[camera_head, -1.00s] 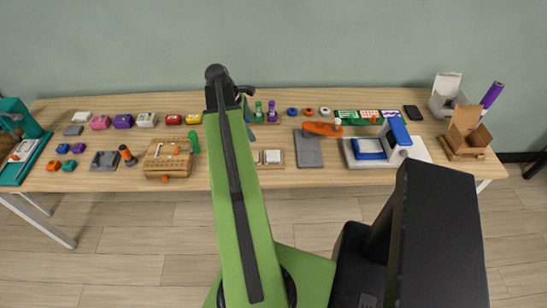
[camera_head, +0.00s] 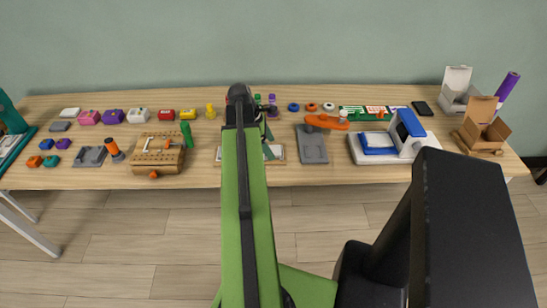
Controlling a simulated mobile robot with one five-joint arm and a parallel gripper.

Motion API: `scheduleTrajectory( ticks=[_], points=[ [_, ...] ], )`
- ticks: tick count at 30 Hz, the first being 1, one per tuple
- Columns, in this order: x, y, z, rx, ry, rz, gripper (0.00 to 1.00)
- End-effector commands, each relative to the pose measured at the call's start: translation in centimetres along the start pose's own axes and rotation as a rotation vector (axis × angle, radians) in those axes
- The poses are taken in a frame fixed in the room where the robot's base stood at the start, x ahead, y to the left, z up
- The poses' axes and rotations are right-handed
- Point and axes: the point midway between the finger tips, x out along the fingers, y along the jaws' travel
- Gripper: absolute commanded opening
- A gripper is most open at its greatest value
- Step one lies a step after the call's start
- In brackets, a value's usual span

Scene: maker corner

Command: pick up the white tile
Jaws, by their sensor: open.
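The white tile that lay on this tray earlier cannot be made out clearly now; my arm and gripper cover that spot. My gripper (camera_head: 267,143) is mostly hidden behind the arm's end; a dark finger reaches down over the tray's right part. It is open, and I see nothing held in it. Whether it touches the tray or tile cannot be told.
Small coloured objects line the back.

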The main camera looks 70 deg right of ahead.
Motion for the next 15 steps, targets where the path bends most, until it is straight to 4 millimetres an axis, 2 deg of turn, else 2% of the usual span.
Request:
scheduleTrajectory(
  ticks=[1, 8, 15],
  points=[
    [1.47, 0.02, -0.35, 0.0, 0.0, 0.0, 0.8],
    [1.31, 0.05, -0.1, -0.001, 0.0, 0.001, 0.8],
    [1.29, 0.06, -0.1, -0.001, 0.0, 0.001, 0.51]
  ],
)
